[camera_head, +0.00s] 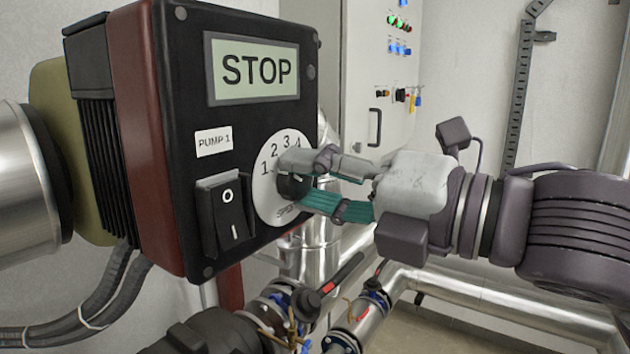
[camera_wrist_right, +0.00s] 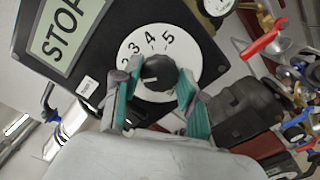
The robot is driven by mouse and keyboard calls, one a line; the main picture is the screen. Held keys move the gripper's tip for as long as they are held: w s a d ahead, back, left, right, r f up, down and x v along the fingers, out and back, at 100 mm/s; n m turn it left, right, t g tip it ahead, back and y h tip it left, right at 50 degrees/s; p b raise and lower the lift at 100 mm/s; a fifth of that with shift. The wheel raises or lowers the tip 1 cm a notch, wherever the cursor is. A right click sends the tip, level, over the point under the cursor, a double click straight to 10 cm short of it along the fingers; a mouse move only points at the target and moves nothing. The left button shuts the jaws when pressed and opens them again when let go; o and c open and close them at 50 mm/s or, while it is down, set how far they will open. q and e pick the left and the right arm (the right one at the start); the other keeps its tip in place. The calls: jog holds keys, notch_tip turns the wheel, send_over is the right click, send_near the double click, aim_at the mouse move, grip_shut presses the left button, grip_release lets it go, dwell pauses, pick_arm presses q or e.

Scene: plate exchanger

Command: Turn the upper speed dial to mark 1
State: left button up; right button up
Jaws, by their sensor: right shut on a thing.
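The speed dial is a black knob (camera_head: 293,187) on a round white scale (camera_head: 266,205) with printed numbers, on the front of a black control box (camera_head: 200,90) labelled PUMP 1. My right gripper (camera_head: 286,183) reaches in from the right, one finger above and one below the knob, and is shut on it. In the right wrist view the knob (camera_wrist_right: 160,73) sits between the teal-padded fingers, with numbers up to 5 showing on the scale (camera_wrist_right: 150,48). A pale mark shows on the knob, but I cannot tell which number it points at. My left gripper is not in view.
The box has a display (camera_head: 255,70) reading STOP and a black rocker switch (camera_head: 225,215) left of the dial. Pipes and valves (camera_head: 345,320) lie below. A grey cabinet (camera_head: 375,80) with lights stands behind.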

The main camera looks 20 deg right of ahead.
aim_at(287, 75)
jog(key=shift+f+n, duration=0.1)
jog(key=shift+n, duration=0.6)
jog(key=o, duration=1.1)
jog(key=shift+o, duration=0.2)
jog(key=r, duration=0.6)
jog(key=shift+w+r, duration=0.3)
jog(key=shift+w, duration=0.05)
jog(key=r, duration=0.1)
jog(key=s+r, duration=0.1)
jog(key=r, duration=0.1)
jog(key=shift+s+a+r, duration=0.15)
jog(key=shift+r, duration=0.15)
jog(key=shift+w, duration=0.2)
jog(key=shift+w+f, duration=0.1)
jog(key=shift+w, duration=0.1)
jog(key=shift+s, duration=0.2)
